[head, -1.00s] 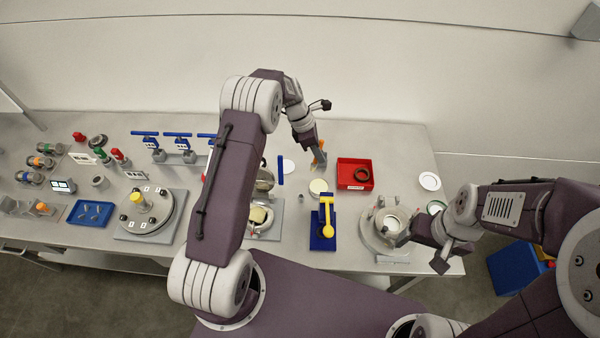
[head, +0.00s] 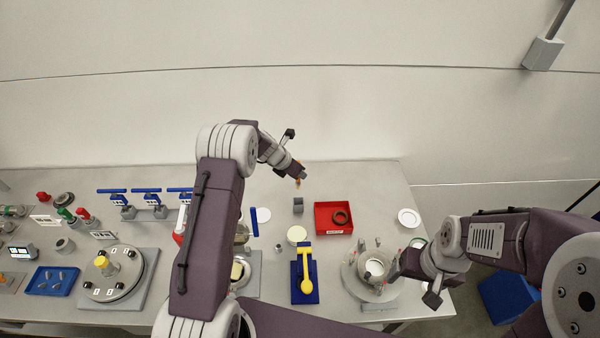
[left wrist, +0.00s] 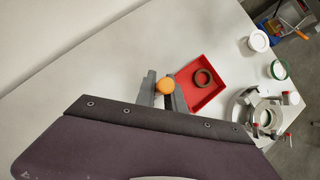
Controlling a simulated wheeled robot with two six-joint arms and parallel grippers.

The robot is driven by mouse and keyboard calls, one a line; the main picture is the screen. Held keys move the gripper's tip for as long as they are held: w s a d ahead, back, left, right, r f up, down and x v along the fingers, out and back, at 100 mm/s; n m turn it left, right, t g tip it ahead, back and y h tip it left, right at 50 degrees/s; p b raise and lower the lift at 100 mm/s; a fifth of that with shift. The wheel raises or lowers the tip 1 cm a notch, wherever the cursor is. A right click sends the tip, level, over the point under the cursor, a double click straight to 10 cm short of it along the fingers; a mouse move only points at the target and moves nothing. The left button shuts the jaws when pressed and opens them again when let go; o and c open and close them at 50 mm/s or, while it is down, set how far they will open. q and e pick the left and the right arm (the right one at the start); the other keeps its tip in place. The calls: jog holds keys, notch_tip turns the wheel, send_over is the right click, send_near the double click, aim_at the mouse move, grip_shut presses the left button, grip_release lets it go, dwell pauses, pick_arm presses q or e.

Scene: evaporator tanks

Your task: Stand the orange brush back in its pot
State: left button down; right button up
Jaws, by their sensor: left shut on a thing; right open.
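My left gripper (head: 300,180) is shut on the orange brush (head: 297,184), above the back part of the table. The brush is small and mostly hidden by the fingers in the head view. In the left wrist view its round orange end (left wrist: 166,87) shows between the grey fingers. A small grey block-like holder (head: 298,205), which may be the pot, stands on the table just in front of the gripper in the head view. The brush appears apart from it. My right gripper (head: 394,274) is open, over the round metal fixture at the right.
A red tray (head: 320,228) with a dark ring (head: 341,217) lies right of the grey holder. A pale disc (head: 297,235) and a blue stand with a yellow lever (head: 305,270) are in front. The round metal fixture (head: 352,268) is near the right edge. The table behind the tray is clear.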

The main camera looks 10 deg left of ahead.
pick_arm(q)
jog(key=shift+w+f+b, duration=0.2)
jog(key=shift+f+b, duration=0.1)
jog(key=shift+f, duration=0.1)
notch_tip(320, 180, down, 11)
jog(key=b, duration=0.9)
jog(key=shift+b, duration=0.3)
jog(key=shift+s, duration=0.1)
jog(key=c, duration=1.3)
grip_release()
jog(key=shift+c, duration=0.2)
jog(key=shift+r, duration=0.1)
